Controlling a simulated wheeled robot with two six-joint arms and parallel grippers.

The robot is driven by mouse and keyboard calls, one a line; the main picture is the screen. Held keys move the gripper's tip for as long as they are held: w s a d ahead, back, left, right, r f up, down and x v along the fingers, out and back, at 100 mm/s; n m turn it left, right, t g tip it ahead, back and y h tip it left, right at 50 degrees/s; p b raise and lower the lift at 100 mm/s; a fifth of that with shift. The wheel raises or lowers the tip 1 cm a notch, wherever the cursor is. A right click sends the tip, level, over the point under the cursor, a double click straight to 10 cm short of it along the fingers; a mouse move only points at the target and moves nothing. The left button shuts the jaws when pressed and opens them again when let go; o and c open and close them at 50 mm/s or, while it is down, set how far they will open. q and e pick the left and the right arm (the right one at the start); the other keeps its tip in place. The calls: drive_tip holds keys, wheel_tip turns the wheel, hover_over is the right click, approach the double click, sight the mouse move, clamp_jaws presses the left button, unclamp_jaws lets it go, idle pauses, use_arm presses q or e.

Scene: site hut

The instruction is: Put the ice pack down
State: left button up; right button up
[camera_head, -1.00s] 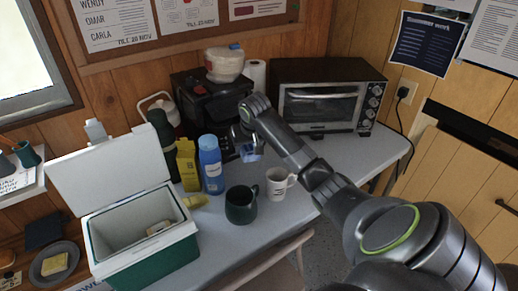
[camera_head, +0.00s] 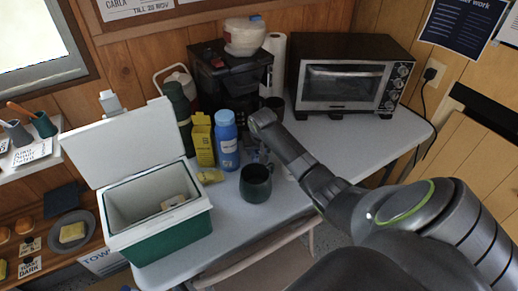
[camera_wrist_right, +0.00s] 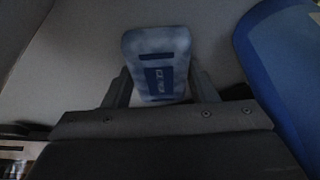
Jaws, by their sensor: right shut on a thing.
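My right gripper (camera_wrist_right: 157,92) is shut on the ice pack (camera_wrist_right: 157,62), a small white-and-blue block with a dark blue label, held between the two fingers in the right wrist view. In the head view the gripper (camera_head: 260,156) is low over the table, just right of the blue bottle (camera_head: 227,140) and behind the dark green mug (camera_head: 256,183). My forearm hides most of the ice pack there. I cannot tell whether the pack touches the table. My left gripper is not in view.
An open green-and-white cooler (camera_head: 160,238) stands at the table's left end. A yellow carton (camera_head: 202,140) and a dark green flask (camera_head: 180,115) stand left of the bottle. A toaster oven (camera_head: 345,80) is at the back right. The grey table (camera_head: 345,140) is clear in front of it.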

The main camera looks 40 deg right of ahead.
drive_tip(key=o, duration=1.1)
drive_tip(key=shift+f, duration=0.1)
drive_tip(key=p+v, duration=0.1)
drive_tip(key=v, duration=1)
drive_tip(key=shift+d, duration=0.1)
drive_tip(key=shift+o, duration=0.6)
drive_tip(key=a+v, duration=0.1)
drive_tip(key=v, duration=0.6)
drive_tip(key=shift+s+f, duration=0.2)
drive_tip(key=shift+s, duration=0.05)
drive_tip(key=x, duration=1.1)
drive_tip(key=shift+w+f, duration=0.1)
drive_tip(key=shift+f, duration=0.2)
drive_tip(key=shift+s+d+x, duration=0.1)
drive_tip(key=shift+x, duration=1.25)
drive_tip(key=shift+s+d+x, duration=0.1)
drive_tip(key=shift+s+x, duration=0.05)
drive_tip(key=shift+x, duration=1.15)
